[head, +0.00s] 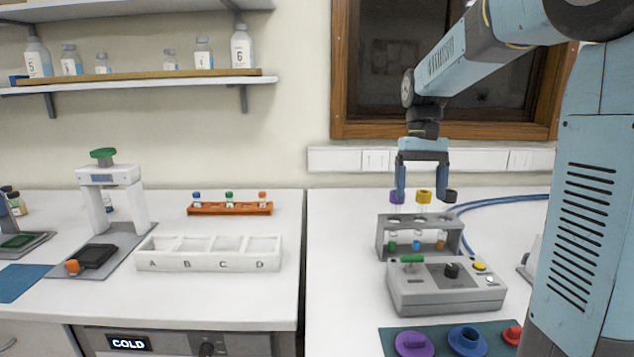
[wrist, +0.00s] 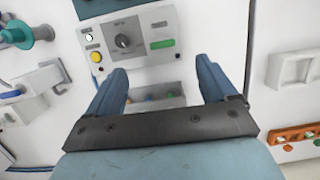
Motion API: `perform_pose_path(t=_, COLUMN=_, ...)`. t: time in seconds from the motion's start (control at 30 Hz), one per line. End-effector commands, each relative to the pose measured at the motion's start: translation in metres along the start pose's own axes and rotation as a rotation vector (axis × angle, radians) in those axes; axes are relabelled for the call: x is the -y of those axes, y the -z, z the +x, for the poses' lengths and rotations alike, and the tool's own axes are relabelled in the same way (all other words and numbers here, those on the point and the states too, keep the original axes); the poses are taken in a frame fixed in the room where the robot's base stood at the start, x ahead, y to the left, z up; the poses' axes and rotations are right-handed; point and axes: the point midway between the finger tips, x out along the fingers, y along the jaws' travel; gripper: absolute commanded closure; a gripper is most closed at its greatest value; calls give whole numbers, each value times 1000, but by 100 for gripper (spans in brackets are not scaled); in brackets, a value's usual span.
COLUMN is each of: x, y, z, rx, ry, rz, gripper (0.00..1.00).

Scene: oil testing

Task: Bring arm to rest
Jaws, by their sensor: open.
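My arm reaches from the right side of the head view, its forearm raised and its wrist pointing down. My gripper (head: 422,192) is open, with its two fingers apart above the grey tube rack (head: 385,240). In the wrist view my gripper (wrist: 163,82) also shows open, with nothing between the fingers. The rack holds several tubes with purple, yellow and dark caps. The yellow cap (head: 424,196) shows between the fingertips in the head view; I cannot tell how far apart they are in depth.
A grey control box (head: 445,290) with a knob stands before the rack. Purple (head: 415,344) and blue discs lie on a dark mat. A white tray (head: 208,262) and orange rack (head: 230,209) are on the left counter. A window frame (head: 338,70) is behind my arm.

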Motion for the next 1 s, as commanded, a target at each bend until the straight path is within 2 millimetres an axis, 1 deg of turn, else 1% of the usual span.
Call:
perform_pose_path(t=0.03, x=0, y=-13, z=-2, rx=-35, ry=2, rz=-1, gripper=15)
perform_pose_path(t=0.1, x=-1, y=-28, z=-3, rx=-79, ry=4, rz=-2, gripper=15)
perform_pose_path(t=0.3, x=-1, y=-69, z=-2, rx=-208, ry=7, rz=-6, gripper=15)
perform_pose_path(t=0.47, x=-1, y=-100, z=3, rx=-310, ry=7, rz=-8, gripper=15)
perform_pose_path(t=0.67, x=-1, y=-137, z=14, rx=-439, ry=5, rz=-10, gripper=15)
perform_pose_path(t=0.8, x=-1, y=-161, z=25, rx=-529, ry=2, rz=-12, gripper=15)
perform_pose_path(t=1.0, x=0, y=-189, z=42, rx=-646, ry=-5, rz=-14, gripper=15)
